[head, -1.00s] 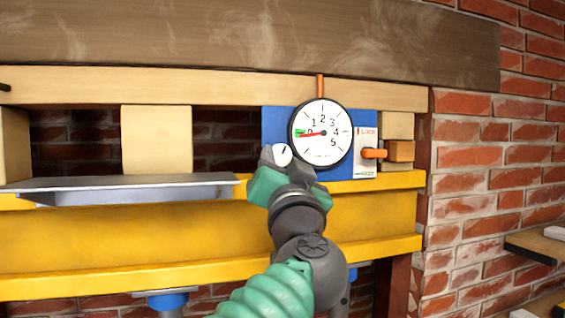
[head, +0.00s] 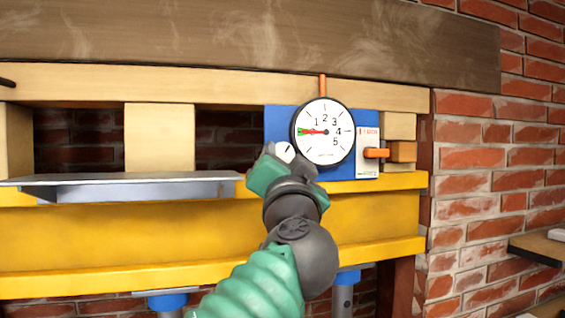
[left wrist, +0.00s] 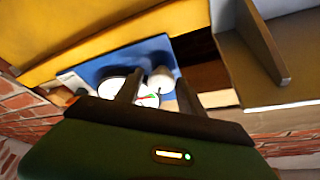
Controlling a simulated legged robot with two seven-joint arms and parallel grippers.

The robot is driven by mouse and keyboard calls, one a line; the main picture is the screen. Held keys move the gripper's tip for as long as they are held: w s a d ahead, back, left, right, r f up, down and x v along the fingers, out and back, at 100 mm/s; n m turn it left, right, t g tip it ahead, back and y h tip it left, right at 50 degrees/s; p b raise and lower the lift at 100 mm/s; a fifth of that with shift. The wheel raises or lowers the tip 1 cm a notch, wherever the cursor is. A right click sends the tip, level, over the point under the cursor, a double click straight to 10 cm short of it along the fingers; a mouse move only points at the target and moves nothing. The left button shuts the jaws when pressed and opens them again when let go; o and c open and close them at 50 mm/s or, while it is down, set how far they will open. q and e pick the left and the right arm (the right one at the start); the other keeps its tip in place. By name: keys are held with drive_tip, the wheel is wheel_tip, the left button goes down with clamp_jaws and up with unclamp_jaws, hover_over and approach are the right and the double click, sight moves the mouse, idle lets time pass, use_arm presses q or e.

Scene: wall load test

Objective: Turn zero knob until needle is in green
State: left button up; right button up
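The round white gauge (head: 325,150) hangs on a blue panel (head: 279,120). Its red needle (head: 314,132) points left, lying over the small green zone at the left of the dial. The white zero knob (head: 285,152) with a dark mark is at the gauge's lower left. My left gripper (head: 286,160) has its fingers on either side of the knob and appears shut on it. In the left wrist view the knob (left wrist: 162,78) shows between the fingertips (left wrist: 160,82), and part of the gauge is hidden behind a finger. My right gripper is not in view.
An orange lever (head: 375,153) is at the panel's right, beside a white label. A yellow beam (head: 150,240) runs below the panel. A grey metal tray (head: 120,184) sits at the left. A brick wall (head: 480,200) stands at the right.

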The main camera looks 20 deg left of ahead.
use_arm(q)
drive_tip(key=shift+o, duration=1.1)
drive_tip(key=shift+w, duration=0.1)
drive_tip(key=b+v, duration=1)
drive_tip(key=v, duration=0.7)
drive_tip(key=shift+w, duration=0.15)
drive_tip(key=shift+f, duration=0.15)
